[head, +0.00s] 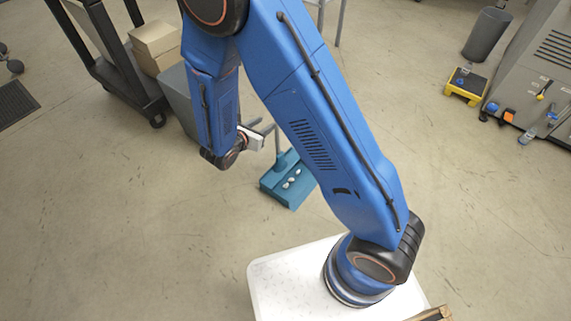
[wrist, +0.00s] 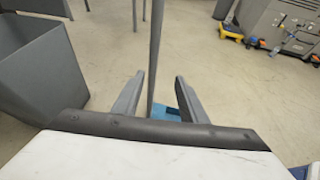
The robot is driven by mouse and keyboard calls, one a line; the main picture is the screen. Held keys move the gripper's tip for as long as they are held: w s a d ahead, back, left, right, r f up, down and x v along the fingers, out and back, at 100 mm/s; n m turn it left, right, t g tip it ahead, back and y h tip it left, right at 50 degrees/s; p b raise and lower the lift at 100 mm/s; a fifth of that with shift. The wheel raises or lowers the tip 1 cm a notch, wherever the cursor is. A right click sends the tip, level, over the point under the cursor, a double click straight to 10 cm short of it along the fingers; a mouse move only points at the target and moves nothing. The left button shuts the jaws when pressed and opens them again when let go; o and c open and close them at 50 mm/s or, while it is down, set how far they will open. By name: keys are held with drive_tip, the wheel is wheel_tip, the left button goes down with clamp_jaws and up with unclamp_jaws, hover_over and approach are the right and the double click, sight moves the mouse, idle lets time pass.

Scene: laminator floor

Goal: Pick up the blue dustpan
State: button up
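The blue dustpan (head: 281,190) stands on the floor, with a few small white pieces in it. Its upright grey handle (wrist: 155,55) rises through the middle of the wrist view. My gripper (head: 267,131) is at the handle, above the pan. In the wrist view my gripper (wrist: 158,88) is open, and the handle shows between its two fingers with a gap on each side. I cannot tell how deep between them it stands. Part of the blue pan (wrist: 188,103) shows below and behind the fingers. My arm hides the pan's right side in the head view.
A grey bin (wrist: 40,75) stands close on the left. A dark cart (head: 125,85) with cardboard boxes (head: 155,45) is beyond it. A grey machine (head: 535,75), a yellow step stool (head: 465,86) and a dark bin (head: 487,35) are at right. The floor between is mostly clear.

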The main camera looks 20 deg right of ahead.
drive_tip(key=w+a+f+x, duration=0.1)
drive_tip(key=x, duration=1.6)
drive_tip(key=shift+a+n, duration=0.2)
drive_tip(key=shift+n, duration=0.1)
drive_tip(key=shift+w+t, duration=0.1)
drive_tip(key=shift+t, duration=0.2)
clamp_jaws()
